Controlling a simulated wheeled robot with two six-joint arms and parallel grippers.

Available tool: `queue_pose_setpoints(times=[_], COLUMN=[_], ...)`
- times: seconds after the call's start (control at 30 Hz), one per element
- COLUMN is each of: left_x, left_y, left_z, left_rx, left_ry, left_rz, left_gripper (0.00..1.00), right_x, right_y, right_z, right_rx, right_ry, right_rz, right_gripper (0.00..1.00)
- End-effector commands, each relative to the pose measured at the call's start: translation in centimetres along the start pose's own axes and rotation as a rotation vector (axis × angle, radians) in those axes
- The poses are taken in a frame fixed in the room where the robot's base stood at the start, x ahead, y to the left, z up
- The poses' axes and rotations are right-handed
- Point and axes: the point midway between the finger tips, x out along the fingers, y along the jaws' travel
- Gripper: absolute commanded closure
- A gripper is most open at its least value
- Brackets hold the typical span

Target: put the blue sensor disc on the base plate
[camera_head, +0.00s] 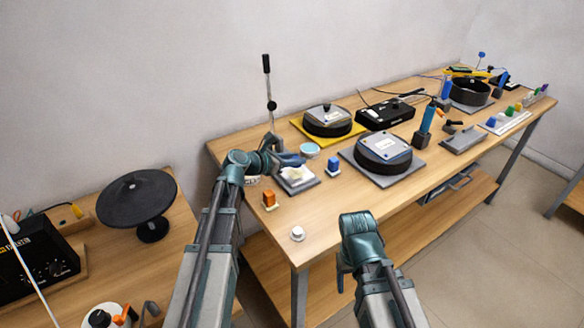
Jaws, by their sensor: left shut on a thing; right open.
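My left gripper (284,160) reaches over the left part of the long bench and is shut on a small dark blue piece (292,159), seemingly the blue sensor disc seen nearly edge-on. It is close above a small grey plate (311,184) with a pale whitish top, at the bench's left end. A larger grey plate (412,167) to the right carries a round black unit with a silver top. I cannot tell which plate is the base plate. My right gripper (345,277) is open, in front of the bench's front edge; its fingers are mostly hidden.
A light-blue-topped round tub (310,150) and a blue block (333,165) stand near the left gripper. An orange block (269,198) and a white knob (297,233) sit nearer the front edge. A yellow plate (299,123) lies behind. Bare wood shows front-centre.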

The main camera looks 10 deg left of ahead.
Motion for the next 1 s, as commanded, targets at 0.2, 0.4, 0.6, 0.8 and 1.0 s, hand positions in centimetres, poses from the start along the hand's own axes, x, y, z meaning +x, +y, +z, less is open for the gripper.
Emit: queue_pose_setpoints(times=[0.2, 0.4, 0.6, 0.8, 1.0], left_x=[0.4, 1.4, 1.4, 1.5, 1.5], left_y=[-0.1, -0.3, -0.3, -0.3, -0.3], left_z=[-1.0, -3.2, -3.2, -3.4, -3.5], left_rx=[0.0, -0.001, -0.002, -0.002, -0.001], left_ry=[0.0, 0.0, 0.0, 0.0, 0.0], left_rz=[0.0, 0.003, 0.004, 0.004, 0.004], left_gripper=[1.0, 1.0, 1.0, 1.0, 0.44], right_x=[1.0, 3.5, 3.5, 3.7, 3.8], right_y=[-0.1, -0.3, -0.3, -0.3, -0.4], right_z=[-0.1, -0.2, -0.2, -0.2, -0.2], right_rx=[0.0, 0.0, 0.0, 0.0, 0.0], right_ry=[0.0, 0.0, 0.0, 0.0, 0.0], right_rz=[0.0, 0.0, 0.0, 0.0, 0.0], right_gripper=[0.33, 0.33, 0.33, 0.33, 0.33])
